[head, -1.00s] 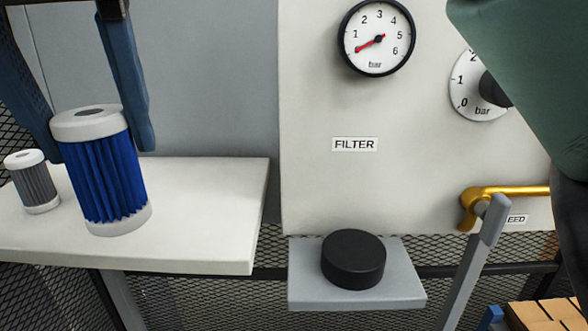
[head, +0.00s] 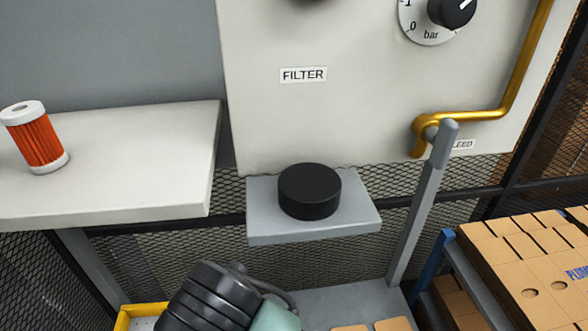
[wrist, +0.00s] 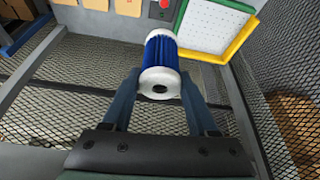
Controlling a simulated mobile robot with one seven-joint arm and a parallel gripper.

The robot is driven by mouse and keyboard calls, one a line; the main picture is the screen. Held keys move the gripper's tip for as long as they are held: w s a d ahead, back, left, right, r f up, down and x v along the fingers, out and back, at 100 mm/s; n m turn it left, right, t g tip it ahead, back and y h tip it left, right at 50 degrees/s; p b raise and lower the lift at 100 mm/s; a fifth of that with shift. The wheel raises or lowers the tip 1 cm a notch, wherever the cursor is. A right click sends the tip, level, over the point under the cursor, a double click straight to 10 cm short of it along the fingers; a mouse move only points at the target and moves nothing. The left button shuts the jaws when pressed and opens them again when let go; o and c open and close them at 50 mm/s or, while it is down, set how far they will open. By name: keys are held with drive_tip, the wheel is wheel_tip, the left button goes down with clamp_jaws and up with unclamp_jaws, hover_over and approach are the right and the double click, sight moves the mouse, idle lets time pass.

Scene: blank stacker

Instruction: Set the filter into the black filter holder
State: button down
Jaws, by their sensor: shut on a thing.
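The blue pleated filter (wrist: 161,52) with white end caps is between the fingers of my gripper (wrist: 160,78) in the wrist view. The gripper is shut on it near its near end cap, which has a dark central hole. In the head view neither the gripper fingers nor the blue filter show. The black filter holder (head: 309,190), a low round puck shape, sits on a small grey shelf (head: 262,232) under the FILTER label (head: 303,75). Nothing stands on the holder. The wrist view does not show the holder.
An orange filter (head: 38,140) stands on the white shelf (head: 130,170) at left. A yellow pipe (head: 480,115) and grey post (head: 420,205) are right of the holder. Cardboard boxes (head: 530,260) lie at lower right. My dark arm (head: 215,300) shows at the bottom.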

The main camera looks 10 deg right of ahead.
drive_tip(key=d+f+m, duration=0.1)
drive_tip(key=d+f, duration=0.2)
drive_tip(key=f, duration=1.1)
drive_tip(key=shift+w+d, duration=0.2)
drive_tip(key=shift+w, duration=0.05)
drive_tip(key=shift+d+r, duration=0.1)
